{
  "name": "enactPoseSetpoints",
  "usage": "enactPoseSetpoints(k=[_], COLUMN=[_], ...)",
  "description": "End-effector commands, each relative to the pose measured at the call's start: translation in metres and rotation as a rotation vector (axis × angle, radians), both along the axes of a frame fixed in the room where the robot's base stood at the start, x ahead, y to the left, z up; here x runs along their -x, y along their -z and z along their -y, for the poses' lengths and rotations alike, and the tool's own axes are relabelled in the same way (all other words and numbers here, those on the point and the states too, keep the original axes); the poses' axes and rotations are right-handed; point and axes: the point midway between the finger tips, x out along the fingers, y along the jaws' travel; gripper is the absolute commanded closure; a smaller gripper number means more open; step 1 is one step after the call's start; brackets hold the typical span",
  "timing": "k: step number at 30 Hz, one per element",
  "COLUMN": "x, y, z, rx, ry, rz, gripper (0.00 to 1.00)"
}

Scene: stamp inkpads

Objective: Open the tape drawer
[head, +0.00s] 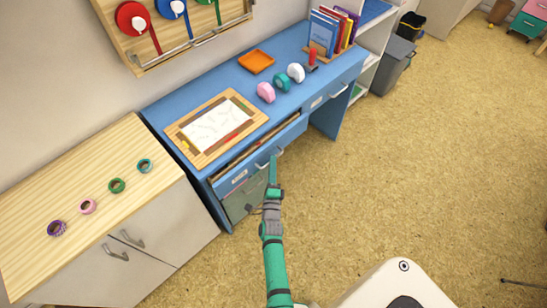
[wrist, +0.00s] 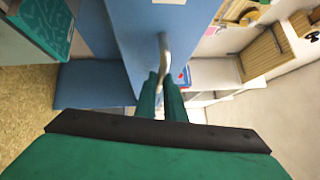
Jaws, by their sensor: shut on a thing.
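The blue desk (head: 165,105) has a left drawer (head: 232,184) that stands partly open, with a strip of its inside showing below the desktop. Its front carries a small label too small to read and a pale curved handle (head: 262,165). My gripper (head: 273,165) is shut on this handle, reaching up from below in the head view. In the wrist view the two green fingers (wrist: 162,92) close around the lower end of the metal handle (wrist: 164,50) against the blue drawer front (wrist: 135,30). A right drawer (head: 318,102) with its own handle (head: 340,90) is shut.
On the desktop are a framed drawing board (head: 195,148), an orange tray (head: 256,62), pink (head: 266,92), teal (head: 281,82) and white (head: 296,72) dispensers and books. Tape rolls (head: 117,185) lie on the wooden cabinet (head: 50,180) at left.

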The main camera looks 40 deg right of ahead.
Motion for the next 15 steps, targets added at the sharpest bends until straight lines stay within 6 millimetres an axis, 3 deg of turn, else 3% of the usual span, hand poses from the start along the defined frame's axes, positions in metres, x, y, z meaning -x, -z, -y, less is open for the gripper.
enactPoseSetpoints(k=[4, 15], x=[0.039, 0.139], y=[0.002, 0.001], z=[-0.005, 0.011], rx=[0.0, 0.001], ry=[-0.019, -0.022], rz=[-0.006, -0.006], gripper=[1.0, 1.0])
